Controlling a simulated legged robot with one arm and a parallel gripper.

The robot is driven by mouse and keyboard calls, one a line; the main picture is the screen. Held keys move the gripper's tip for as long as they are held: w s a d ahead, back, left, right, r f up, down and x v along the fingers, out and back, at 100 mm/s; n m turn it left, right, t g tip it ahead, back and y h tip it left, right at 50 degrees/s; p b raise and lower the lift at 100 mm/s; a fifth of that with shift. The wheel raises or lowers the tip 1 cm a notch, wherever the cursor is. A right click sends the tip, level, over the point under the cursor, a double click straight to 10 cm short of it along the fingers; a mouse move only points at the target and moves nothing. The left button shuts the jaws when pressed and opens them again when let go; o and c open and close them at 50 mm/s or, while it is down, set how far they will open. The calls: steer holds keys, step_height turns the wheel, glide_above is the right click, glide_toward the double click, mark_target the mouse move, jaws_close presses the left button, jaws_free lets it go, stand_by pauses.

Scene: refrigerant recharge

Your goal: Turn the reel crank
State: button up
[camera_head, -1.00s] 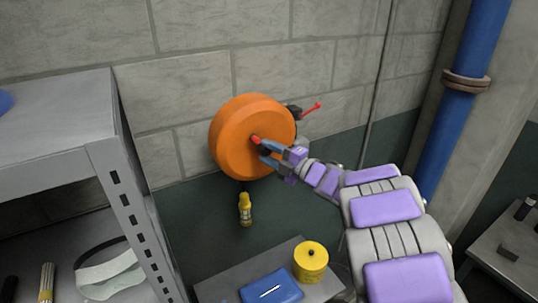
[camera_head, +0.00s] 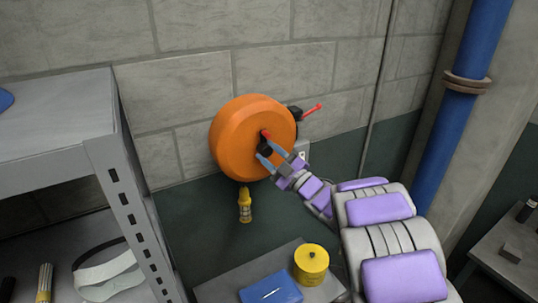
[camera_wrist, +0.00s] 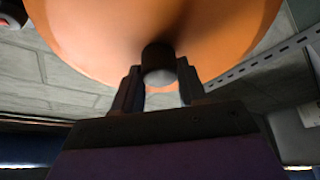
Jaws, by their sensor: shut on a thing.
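The round orange reel (camera_head: 232,140) is on the block wall; its face also fills the top of the wrist view (camera_wrist: 215,25). Its crank has a red arm (camera_head: 265,134) and a dark knob (camera_head: 265,148) near the reel's right side. My gripper (camera_head: 263,150) is shut on the crank knob. In the wrist view, the round knob (camera_wrist: 158,66) sits between my two fingers (camera_wrist: 158,82). A yellow bottle-shaped piece (camera_head: 245,206) hangs just below the reel. The crank's pivot is partly hidden.
A red lever (camera_head: 313,109) juts out right of the reel. Below, a grey table (camera_head: 232,284) holds a yellow canister (camera_head: 311,263) and a blue case (camera_head: 271,288). A metal shelf (camera_head: 122,190) stands at left, a blue pipe (camera_head: 455,120) at right.

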steer(key=shift+f, duration=0.45)
steer(key=o, duration=0.7)
steer(key=shift+o, duration=1.4)
steer(key=shift+w+r, duration=0.1)
steer(key=shift+o, duration=0.4)
steer(key=shift+r, duration=0.2)
steer(key=shift+d, duration=0.1)
steer(key=b+v, duration=0.3)
steer(key=v, duration=1.4)
steer(key=shift+d+f, duration=0.15)
